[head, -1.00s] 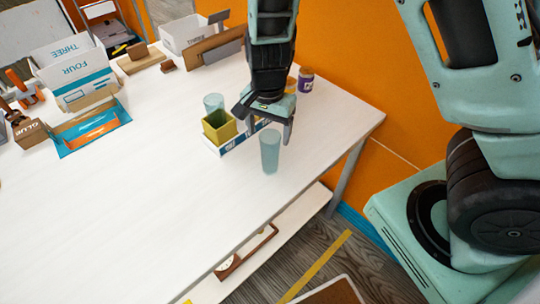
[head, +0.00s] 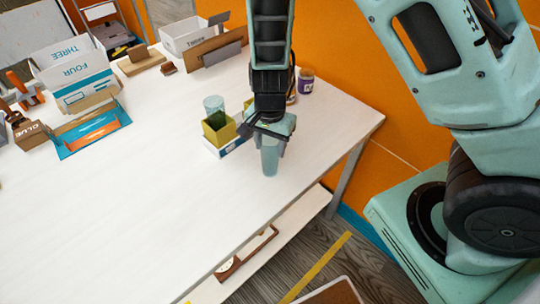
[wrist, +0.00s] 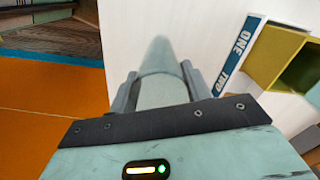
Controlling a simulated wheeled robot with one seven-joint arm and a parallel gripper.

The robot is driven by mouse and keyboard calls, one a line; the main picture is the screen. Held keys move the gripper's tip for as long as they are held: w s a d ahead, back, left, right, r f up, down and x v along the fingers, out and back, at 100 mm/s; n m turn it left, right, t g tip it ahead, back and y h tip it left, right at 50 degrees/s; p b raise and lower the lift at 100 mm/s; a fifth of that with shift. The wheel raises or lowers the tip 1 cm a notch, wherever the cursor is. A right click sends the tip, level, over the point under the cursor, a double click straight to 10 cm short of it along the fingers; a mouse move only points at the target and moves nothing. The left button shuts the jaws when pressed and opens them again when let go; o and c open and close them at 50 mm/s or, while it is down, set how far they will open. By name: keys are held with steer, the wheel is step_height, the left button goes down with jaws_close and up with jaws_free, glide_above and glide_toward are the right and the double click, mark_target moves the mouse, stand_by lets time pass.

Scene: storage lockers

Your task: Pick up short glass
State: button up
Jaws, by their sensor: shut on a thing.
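A translucent teal glass (head: 270,158) stands near the right end of the white table, close to its front edge. My gripper (head: 268,140) is above and around it, with its fingers shut on the glass's sides. In the wrist view the same glass (wrist: 162,80) sits between the two fingers (wrist: 160,92). A second translucent teal glass (head: 213,103) stands farther back, behind the yellow-green square pot. I cannot tell from the view whether the held glass still touches the table.
The yellow-green pot (head: 218,127) and a white-blue box (head: 230,147) are just left of my gripper. A purple-labelled jar (head: 306,82) stands behind it, right. Boxes (head: 72,70) fill the table's far left. The table's front middle (head: 140,200) is clear.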

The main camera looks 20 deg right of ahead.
step_height(320, 180, up, 10)
steer(key=shift+p, duration=0.3)
steer(key=shift+r, duration=0.1)
stand_by(0.6)
